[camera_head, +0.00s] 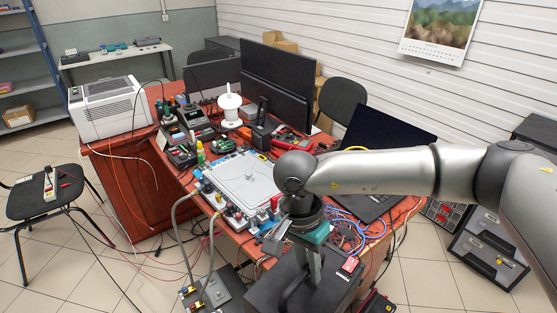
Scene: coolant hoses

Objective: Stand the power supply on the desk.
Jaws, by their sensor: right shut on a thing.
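A black box with a top handle, which looks like the power supply (262,295), is at the bottom of the head view, in front of the desk's near edge. My right gripper (314,262) comes down on it from above and is shut on its handle. The wrist hides part of the box, and the frame cuts off its lower part, so I cannot tell what is under it. The red-brown desk (252,243) stands behind it, crowded with equipment. My left gripper is not in view.
A grey terminal box (222,292) stands lower left. A black chair (45,197) is at left.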

